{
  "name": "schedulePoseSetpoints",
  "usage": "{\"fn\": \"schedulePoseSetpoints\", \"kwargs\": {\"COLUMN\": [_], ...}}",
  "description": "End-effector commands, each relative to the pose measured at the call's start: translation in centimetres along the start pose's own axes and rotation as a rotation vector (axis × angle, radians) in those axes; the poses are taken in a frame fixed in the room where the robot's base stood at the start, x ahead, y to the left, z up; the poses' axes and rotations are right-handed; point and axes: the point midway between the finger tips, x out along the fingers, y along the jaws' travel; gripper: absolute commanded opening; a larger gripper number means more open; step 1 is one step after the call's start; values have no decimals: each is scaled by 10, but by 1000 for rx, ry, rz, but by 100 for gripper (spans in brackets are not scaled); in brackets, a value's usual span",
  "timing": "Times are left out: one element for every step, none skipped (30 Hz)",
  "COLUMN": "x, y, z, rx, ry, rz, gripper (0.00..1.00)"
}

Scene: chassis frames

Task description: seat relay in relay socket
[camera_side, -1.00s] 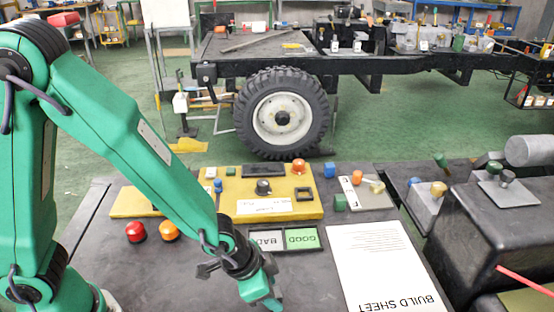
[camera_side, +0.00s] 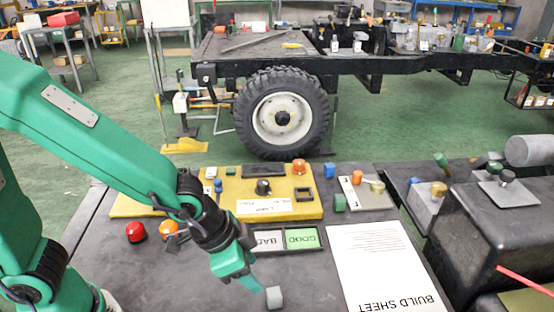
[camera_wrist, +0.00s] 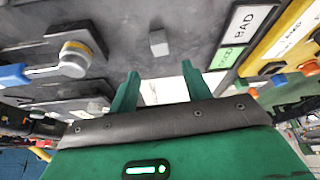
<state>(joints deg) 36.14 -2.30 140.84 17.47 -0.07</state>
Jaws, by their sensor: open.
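A small grey cube (camera_side: 274,298), which appears to be the relay, stands on the dark bench top; it also shows in the wrist view (camera_wrist: 158,42). My gripper (camera_side: 248,279) is just left of and above it in the side view. In the wrist view my gripper (camera_wrist: 160,82) has its two green fingers apart with nothing between them, and the cube lies beyond the fingertips. A black square frame (camera_side: 303,191) at the right of the yellow panel (camera_side: 222,207) looks like the relay socket; its opening appears empty.
The BAD/GOOD tray (camera_side: 303,251) lies behind the cube, and the build sheet (camera_side: 385,270) lies to its right. A red button (camera_side: 136,232) is at left. A small plate with a green block (camera_side: 340,202) is right of the yellow panel. Bare bench surrounds the cube.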

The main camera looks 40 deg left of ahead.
Motion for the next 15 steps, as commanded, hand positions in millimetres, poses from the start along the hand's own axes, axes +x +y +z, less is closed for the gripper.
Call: {"fn": "schedulePoseSetpoints", "kwargs": {"x": [-6,-8,-11,-13,-15,-17,-19,-20,-21,-22,-23,-23,-24,-24,-24], "y": [0,0,0,0,0,0,0,0,0,0,0,0,0,0,0], "z": [-1,-1,-1,-1,-1,0,0,0,0,0,0,0,0,0,0], "rx": [0,0,0,0,0,0,0,0,0,0,0,0,0,0,0], "ry": [4,3,3,3,2,2,2,2,2,1,1,0,0,0,0], "rz": [0,0,0,0,0,0,0,0,0,0,0,0,0,0,0], "gripper": [49,49,49,49,49,49,49,49,49,49,49,49,49,49,49]}}
